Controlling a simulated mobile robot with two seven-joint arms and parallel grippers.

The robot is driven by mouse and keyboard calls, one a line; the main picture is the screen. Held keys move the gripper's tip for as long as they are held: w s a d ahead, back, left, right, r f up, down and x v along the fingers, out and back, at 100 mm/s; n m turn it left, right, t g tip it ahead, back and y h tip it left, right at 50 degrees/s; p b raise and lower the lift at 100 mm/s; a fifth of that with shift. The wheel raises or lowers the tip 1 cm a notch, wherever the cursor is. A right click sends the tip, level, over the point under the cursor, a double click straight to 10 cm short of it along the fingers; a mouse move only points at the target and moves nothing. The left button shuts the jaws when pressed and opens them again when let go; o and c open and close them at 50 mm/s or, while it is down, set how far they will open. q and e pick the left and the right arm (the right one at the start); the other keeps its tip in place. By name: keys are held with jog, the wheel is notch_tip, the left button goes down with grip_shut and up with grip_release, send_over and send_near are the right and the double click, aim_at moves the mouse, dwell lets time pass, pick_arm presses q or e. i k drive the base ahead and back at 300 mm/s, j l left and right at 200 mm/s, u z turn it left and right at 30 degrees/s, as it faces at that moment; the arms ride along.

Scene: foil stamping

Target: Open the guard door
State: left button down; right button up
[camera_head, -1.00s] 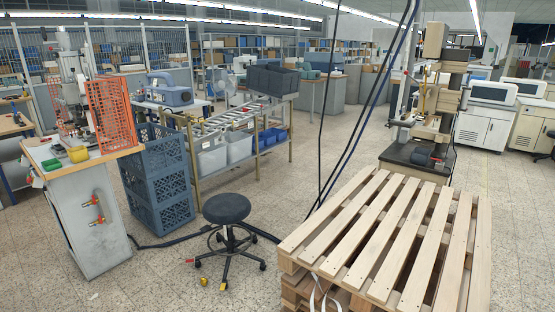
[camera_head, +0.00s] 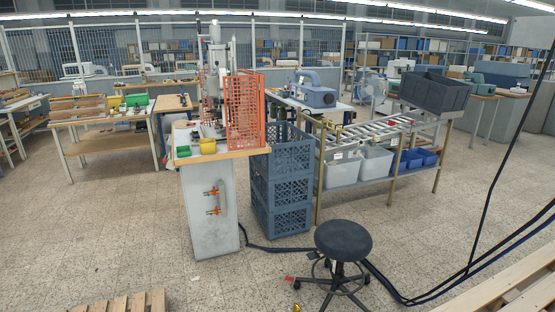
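The guard door is an orange mesh panel (camera_head: 245,110) on the right side of the stamping machine (camera_head: 214,75) in the head view. More orange mesh shows behind and left of the machine's column. The machine stands on a wooden top over a grey pedestal (camera_head: 209,205). A yellow box (camera_head: 207,146) and a green item (camera_head: 183,151) lie at the front of that top. I cannot tell from here how far the door stands open. Neither of my grippers is in view.
A round black stool (camera_head: 343,241) stands front right of the pedestal. Blue-grey crates (camera_head: 282,185) are stacked beside it. Black cables (camera_head: 400,296) run over the floor. Pallet wood (camera_head: 125,303) shows at the bottom left and more pallet (camera_head: 510,285) at bottom right. Floor left of the pedestal is clear.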

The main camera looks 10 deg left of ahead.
aim_at(258, 85)
jog(key=i+j+u, duration=0.15)
jog(key=i+u, duration=0.15)
jog(key=i, duration=0.4)
jog(key=i+u, duration=0.3)
jog(key=i, duration=0.4)
